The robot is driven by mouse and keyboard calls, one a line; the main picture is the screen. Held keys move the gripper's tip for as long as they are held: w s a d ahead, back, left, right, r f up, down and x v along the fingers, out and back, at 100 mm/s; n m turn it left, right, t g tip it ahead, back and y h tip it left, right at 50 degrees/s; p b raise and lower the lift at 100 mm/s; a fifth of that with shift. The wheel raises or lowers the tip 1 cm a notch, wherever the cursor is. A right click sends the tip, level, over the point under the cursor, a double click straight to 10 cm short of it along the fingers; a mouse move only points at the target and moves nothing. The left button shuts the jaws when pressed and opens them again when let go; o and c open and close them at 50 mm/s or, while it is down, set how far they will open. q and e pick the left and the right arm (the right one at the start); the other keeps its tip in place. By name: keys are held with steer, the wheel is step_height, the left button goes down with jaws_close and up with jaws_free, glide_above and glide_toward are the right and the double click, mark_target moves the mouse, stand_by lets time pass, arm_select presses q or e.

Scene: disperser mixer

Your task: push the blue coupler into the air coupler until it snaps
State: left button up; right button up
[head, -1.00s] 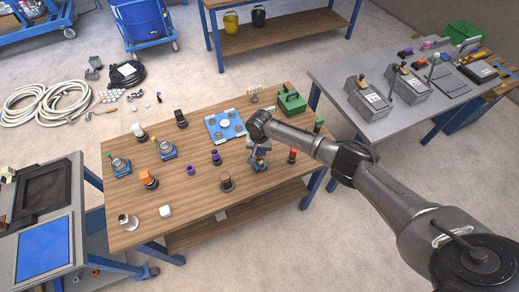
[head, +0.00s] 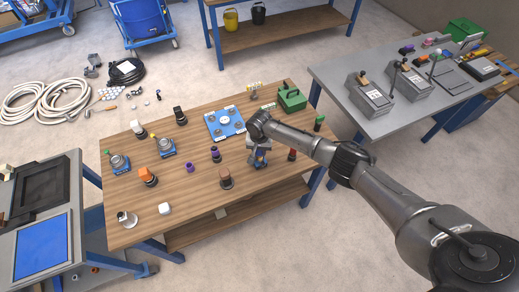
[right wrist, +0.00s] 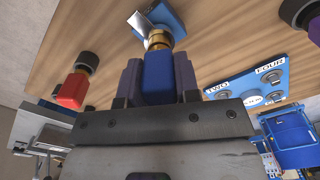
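My right gripper (right wrist: 158,80) is shut on the blue coupler (right wrist: 158,77), one dark finger on each side of it. The coupler's far end meets a brass fitting, the air coupler (right wrist: 158,40), which stands on a small blue plate (right wrist: 170,14) with a silver tab. The two are in line and look to be touching; I cannot tell whether they are locked together. In the head view my right gripper (head: 258,156) is low over the right part of the wooden table, and it hides most of the coupler. My left gripper is not in view.
A red-topped part (right wrist: 72,90) stands beside the gripper. A blue numbered board (head: 226,123) and a green box (head: 291,98) lie behind it. Purple (head: 215,153) and brown (head: 226,179) knobs stand to the left. The wooden table's (head: 190,195) front middle is fairly clear.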

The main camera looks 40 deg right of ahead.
steer(key=o, duration=0.5)
steer(key=shift+r, duration=0.4)
step_height(320, 180, up, 13)
steer(key=shift+f+p, duration=0.1)
steer(key=shift+p, duration=0.65)
